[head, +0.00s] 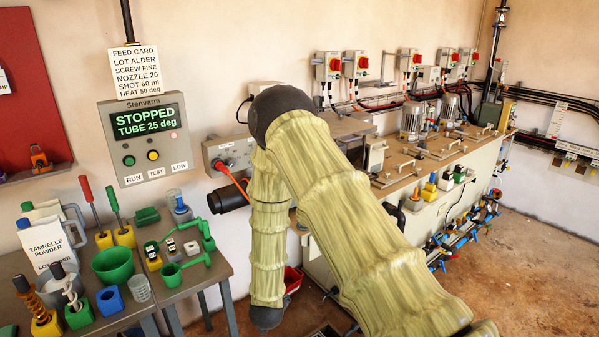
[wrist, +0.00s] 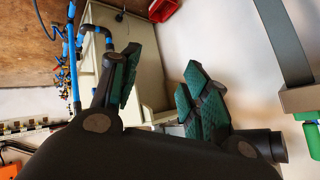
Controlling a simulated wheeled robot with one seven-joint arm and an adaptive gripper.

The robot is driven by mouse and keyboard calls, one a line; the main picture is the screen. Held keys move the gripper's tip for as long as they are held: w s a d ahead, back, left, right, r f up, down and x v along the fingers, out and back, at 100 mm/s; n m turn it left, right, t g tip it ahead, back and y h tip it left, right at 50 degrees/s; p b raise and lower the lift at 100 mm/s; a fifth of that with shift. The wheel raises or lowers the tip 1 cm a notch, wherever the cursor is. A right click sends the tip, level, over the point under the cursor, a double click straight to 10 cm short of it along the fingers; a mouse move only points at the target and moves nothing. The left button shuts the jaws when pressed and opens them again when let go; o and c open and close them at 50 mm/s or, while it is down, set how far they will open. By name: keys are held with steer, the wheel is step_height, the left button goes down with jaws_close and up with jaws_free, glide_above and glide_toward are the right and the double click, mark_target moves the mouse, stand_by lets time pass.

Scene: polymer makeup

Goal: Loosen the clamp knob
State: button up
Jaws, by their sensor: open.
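No clamp knob can be made out for certain in either view. In the head view, a black cylinder (head: 229,198) juts from a grey wall box (head: 228,152) with an orange cable, left of my arm; I cannot tell whether the clamp is there. My arm covers much of the middle of that view and hides what lies behind it. In the wrist view, my gripper (wrist: 160,80) has its two green-padded fingers apart with nothing between them. The view is turned on its side.
A grey table (head: 214,268) at left holds green cups, tools and bottles. A control panel (head: 147,139) reads "STOPPED TUBE 25 deg". A long cream tank (head: 425,222) with blue pipes stands right. A red bin (wrist: 162,9) and grey table leg (wrist: 284,45) show in the wrist view.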

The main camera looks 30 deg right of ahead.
steer(key=w+d+r+m+t+h+b, duration=0.1)
steer(key=w+d+r+m+h, duration=0.15)
steer(key=w+r, duration=0.35)
steer(key=w+d+r+m+h, duration=0.1)
steer(key=w+d+r+m, duration=0.3)
steer(key=w+r, duration=0.15)
steer(key=w+d+r+m+g+h+b, duration=0.1)
steer(key=w+d+r+m+h, duration=0.2)
steer(key=r, duration=0.4)
steer(key=w+d+r+m, duration=0.2)
steer(key=d+r+m, duration=0.2)
steer(key=r+m, duration=0.25)
steer(key=w+d+r+m+g+h+b, duration=0.1)
steer(key=w+d+r+m+h, duration=0.15)
steer(key=r, duration=0.55)
steer(key=p+x, duration=0.2)
steer(key=x, duration=0.8)
steer(key=shift+w+f+m+y+p, duration=0.3)
steer(key=shift+f+m+p, duration=0.05)
steer(key=shift+f+m, duration=0.1)
steer(key=shift+d, duration=0.15)
steer(key=shift+c, duration=0.5)
steer(key=c, duration=0.9)
